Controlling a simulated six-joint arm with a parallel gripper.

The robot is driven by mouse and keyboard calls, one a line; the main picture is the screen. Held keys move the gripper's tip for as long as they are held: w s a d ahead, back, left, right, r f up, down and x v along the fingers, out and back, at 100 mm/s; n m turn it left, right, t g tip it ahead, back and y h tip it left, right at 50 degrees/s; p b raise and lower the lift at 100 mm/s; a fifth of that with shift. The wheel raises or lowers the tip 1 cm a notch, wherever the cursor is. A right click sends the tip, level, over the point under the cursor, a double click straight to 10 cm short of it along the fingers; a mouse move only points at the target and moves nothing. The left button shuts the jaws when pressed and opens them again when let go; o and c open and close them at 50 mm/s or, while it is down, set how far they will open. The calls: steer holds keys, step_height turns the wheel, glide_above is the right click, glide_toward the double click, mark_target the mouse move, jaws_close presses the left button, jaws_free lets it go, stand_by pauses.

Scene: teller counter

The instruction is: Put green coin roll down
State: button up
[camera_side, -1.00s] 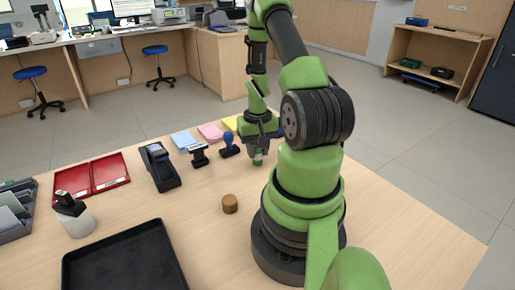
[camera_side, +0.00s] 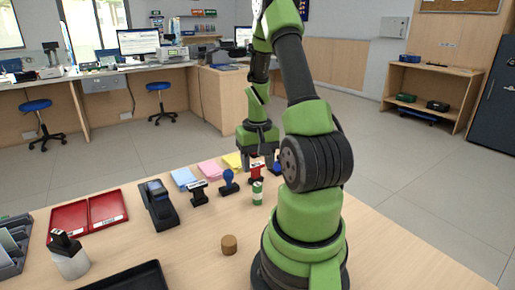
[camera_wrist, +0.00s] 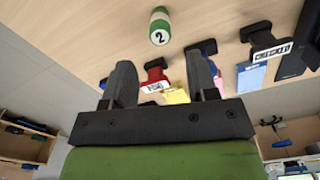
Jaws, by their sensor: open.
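The green coin roll (camera_side: 257,192) stands upright on the wooden counter, green with a pale band. In the wrist view the roll (camera_wrist: 160,26) shows a "2" on its band, beyond my fingertips and apart from them. My gripper (camera_side: 257,158) is raised above and behind the roll in the side view. In the wrist view my gripper (camera_wrist: 163,80) has its two dark fingers spread wide with nothing between them.
A red stamp (camera_side: 256,172), a blue stamp (camera_side: 228,182) and a black stamp (camera_side: 199,192) stand close by. A brown cylinder (camera_side: 229,244) is nearer the camera. A card terminal (camera_side: 158,204), red trays (camera_side: 88,214) and a black tray (camera_side: 125,278) lie left.

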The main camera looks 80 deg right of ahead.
mark_target(258, 184)
steer(key=w+a+r+n+t+h, duration=0.1)
steer(key=w+a+r+n+t, duration=0.15)
steer(key=a+r, duration=0.5)
steer(key=w+a+r+n+t, duration=0.1)
steer(key=w+a+r+n, duration=0.1)
steer(key=w+a+r, duration=0.35)
steer(key=s+a+r+n+t+y, duration=0.1)
steer(key=s+a+r+t, duration=0.1)
steer(key=a, duration=0.4)
steer(key=s+a+r+n+t+y, duration=0.1)
steer(key=s+a+r+n+y, duration=0.1)
steer(key=s+a+r, duration=0.2)
steer(key=a+r, duration=0.1)
steer(key=a, duration=0.2)
steer(key=shift+r+t, duration=0.3)
steer(key=shift+t, duration=0.05)
steer(key=shift+n, duration=0.25)
